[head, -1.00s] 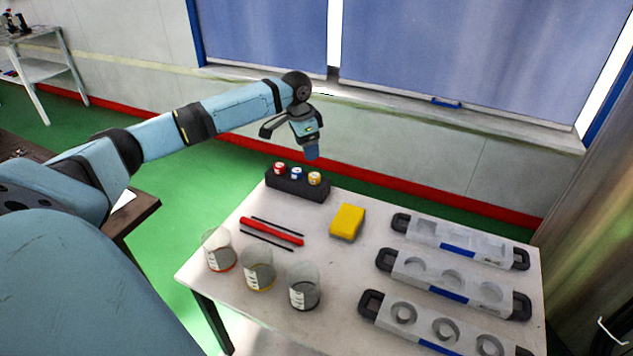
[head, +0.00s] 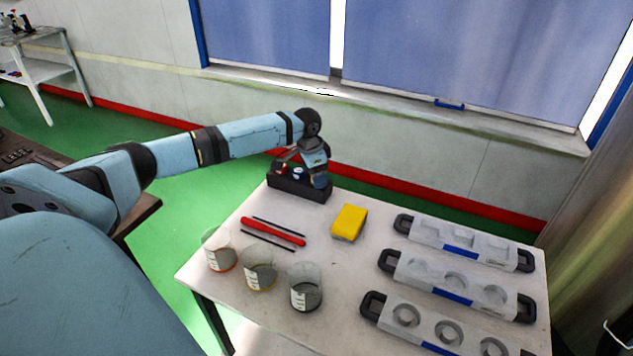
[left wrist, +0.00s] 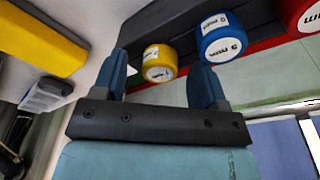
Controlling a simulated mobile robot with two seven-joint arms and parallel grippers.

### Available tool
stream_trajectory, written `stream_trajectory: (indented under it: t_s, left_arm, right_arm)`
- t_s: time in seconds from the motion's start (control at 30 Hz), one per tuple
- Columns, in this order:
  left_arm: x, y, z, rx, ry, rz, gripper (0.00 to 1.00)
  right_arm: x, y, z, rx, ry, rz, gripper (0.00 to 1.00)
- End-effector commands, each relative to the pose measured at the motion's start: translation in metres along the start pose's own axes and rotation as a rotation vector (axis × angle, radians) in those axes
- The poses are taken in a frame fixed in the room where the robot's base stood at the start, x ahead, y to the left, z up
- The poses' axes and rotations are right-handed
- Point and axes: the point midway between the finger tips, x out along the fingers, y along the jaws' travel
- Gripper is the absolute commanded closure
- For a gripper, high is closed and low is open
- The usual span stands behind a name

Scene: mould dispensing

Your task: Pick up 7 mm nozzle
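A dark nozzle holder (head: 300,188) stands at the table's far left corner, with red (head: 281,169), blue (head: 298,173) and yellow nozzles in a row. In the head view my left gripper (head: 319,180) is over its right end and hides the yellow nozzle. In the left wrist view the open left gripper (left wrist: 161,80) has one finger on each side of the yellow nozzle (left wrist: 160,63), with gaps visible. The right finger is close to the blue nozzle (left wrist: 222,38). The red nozzle (left wrist: 303,15) is at the edge. Labels are upside down and hard to read. My right gripper is not visible.
A yellow block (head: 349,222) and a red stick (head: 273,231) lie on the white table (head: 340,265). Several beakers, such as the front one (head: 305,290), stand at the front left. Grey moulds with black handles (head: 455,283) lie on the right.

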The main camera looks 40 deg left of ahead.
Motion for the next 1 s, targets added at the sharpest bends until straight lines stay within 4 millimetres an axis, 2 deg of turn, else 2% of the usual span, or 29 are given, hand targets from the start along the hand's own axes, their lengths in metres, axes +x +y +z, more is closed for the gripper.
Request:
stream_trajectory:
  t_s: [0.03, 0.23, 0.5, 0.67, 0.77, 1.0]
  left_arm:
    - [0.000, 0.000, 0.000, 0.000, 0.000, 0.000, 0.43]
    - [0.000, 0.000, 0.000, 0.000, 0.000, 0.000, 0.88]
    - [-0.002, 0.000, 0.000, 0.000, 0.000, 0.000, 0.88]
    - [-0.016, -0.001, -0.002, 0.000, 0.000, -0.001, 0.88]
    - [-0.037, -0.001, -0.006, 0.001, 0.001, -0.002, 0.88]
    - [-0.106, -0.001, -0.017, 0.000, 0.004, -0.002, 0.88]
  right_arm:
    - [0.000, 0.000, 0.000, -0.001, 0.000, 0.000, 0.35]
    - [-0.001, 0.000, 0.002, -0.002, -0.003, -0.001, 0.35]
    - [-0.002, 0.000, 0.002, -0.002, -0.005, -0.002, 0.35]
    - [-0.003, -0.001, 0.001, -0.001, -0.005, -0.002, 0.35]
    - [-0.004, -0.001, -0.001, 0.001, -0.006, -0.002, 0.35]
    - [-0.006, -0.001, -0.004, 0.008, -0.011, -0.002, 0.35]
